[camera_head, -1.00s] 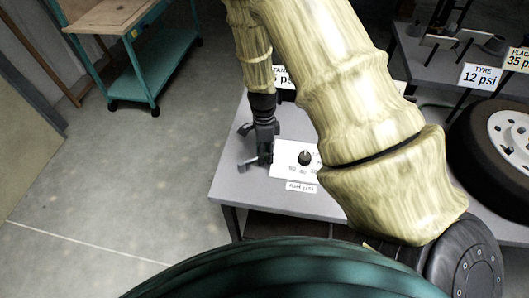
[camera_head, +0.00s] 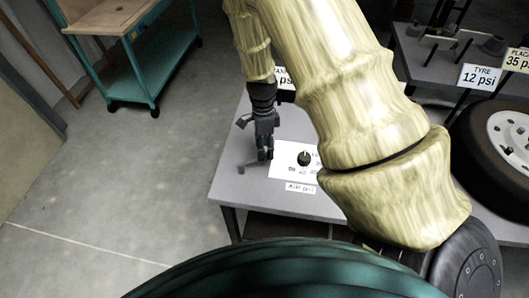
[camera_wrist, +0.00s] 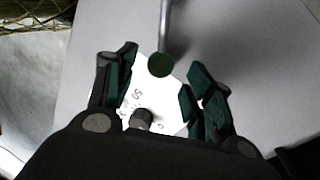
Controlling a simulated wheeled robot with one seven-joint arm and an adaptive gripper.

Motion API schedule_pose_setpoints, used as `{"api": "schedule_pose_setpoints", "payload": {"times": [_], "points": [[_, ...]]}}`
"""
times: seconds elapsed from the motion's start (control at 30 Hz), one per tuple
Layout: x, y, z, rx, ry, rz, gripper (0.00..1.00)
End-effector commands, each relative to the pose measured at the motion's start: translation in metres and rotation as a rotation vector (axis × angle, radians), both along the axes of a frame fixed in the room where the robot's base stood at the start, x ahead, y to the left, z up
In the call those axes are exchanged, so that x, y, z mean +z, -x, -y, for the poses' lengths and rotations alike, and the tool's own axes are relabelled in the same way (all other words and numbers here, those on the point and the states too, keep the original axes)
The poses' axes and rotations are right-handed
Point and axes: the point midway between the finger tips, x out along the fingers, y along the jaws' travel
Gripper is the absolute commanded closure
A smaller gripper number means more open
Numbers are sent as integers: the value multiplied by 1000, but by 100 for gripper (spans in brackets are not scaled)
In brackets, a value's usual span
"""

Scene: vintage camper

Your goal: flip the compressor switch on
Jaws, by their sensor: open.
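A grey rod with a dark green round end (camera_wrist: 159,65) reaches down from the top of the wrist view and shows between my fingers. I cannot tell for sure that it is the compressor switch. My gripper (camera_wrist: 157,78) is open, with one finger set on each side of the green end; no contact is clear. In the head view my gripper (camera_head: 258,138) hangs low over the grey table, beside the left edge of the white dial plate (camera_head: 283,168). A dark knob (camera_head: 304,158) stands on this plate and shows low in the wrist view (camera_wrist: 140,118). The rod is not visible in the head view.
The grey table (camera_head: 235,195) has bare top at its front left. A tyre (camera_head: 500,150) and a sign reading 12 psi (camera_head: 481,77) stand at right. A teal trolley (camera_head: 135,75) is at back left. My arm hides part of the table.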

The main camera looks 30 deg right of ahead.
Motion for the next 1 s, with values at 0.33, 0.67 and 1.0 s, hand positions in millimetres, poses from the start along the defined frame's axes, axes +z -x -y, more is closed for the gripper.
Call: {"api": "schedule_pose_setpoints", "payload": {"times": [0.33, 0.67, 1.0], "points": [[60, -11, 5, 0, 1, 3, 48], [82, -14, 7, 0, 0, -1, 48], [82, -14, 7, 0, 0, -1, 48]]}}
